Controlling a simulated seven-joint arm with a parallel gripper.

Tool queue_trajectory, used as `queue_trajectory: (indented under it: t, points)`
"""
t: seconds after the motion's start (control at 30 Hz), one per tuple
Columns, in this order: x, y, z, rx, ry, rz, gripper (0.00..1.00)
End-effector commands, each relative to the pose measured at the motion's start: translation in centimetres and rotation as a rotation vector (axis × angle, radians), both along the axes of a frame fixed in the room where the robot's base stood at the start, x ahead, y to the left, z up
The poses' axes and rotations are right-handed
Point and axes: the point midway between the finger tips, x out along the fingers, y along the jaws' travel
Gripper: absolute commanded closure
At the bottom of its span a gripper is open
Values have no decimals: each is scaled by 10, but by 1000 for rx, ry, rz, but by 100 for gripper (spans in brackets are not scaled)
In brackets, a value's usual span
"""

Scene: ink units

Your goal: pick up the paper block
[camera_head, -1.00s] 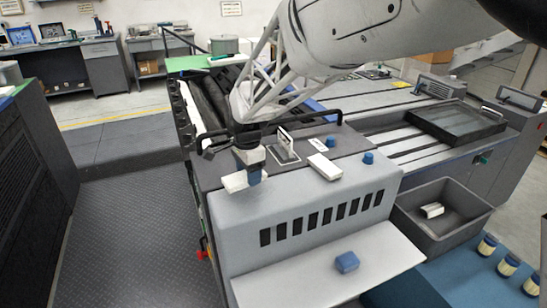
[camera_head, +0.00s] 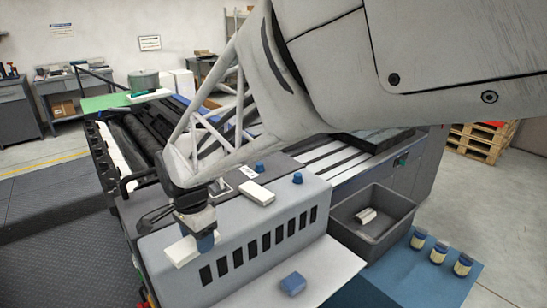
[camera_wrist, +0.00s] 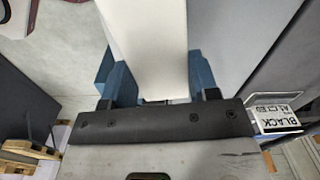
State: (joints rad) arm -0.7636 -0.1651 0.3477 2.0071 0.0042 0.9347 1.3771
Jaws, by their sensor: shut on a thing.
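My gripper (camera_head: 205,242), with blue fingertips, is shut on a white paper block (camera_head: 181,251) at the left end of the grey machine housing. In the wrist view the block (camera_wrist: 148,45) lies between the two blue fingers (camera_wrist: 147,85), with its far end running out of the top of the picture. Whether the block touches the housing below it I cannot tell. A second white block (camera_head: 257,192) lies on the machine's top, apart from my gripper.
Blue knobs (camera_head: 297,178) stand on the grey housing (camera_head: 285,208). A blue block (camera_head: 293,284) lies on the pale front shelf (camera_head: 330,262). A grey bin (camera_head: 345,232) holds a white piece (camera_head: 366,214). A "BLACK" label (camera_wrist: 281,116) shows beside my gripper.

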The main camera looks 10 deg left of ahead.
Motion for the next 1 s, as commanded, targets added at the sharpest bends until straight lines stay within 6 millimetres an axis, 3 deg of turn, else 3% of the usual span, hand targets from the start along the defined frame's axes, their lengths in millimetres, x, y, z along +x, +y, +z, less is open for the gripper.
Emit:
queue_trajectory:
  t: [0.8, 1.0]
  points:
    - [-4, -4, 1, 1, -1, 0, 71]
    - [-6, -11, -7, -2, 1, 6, 71]
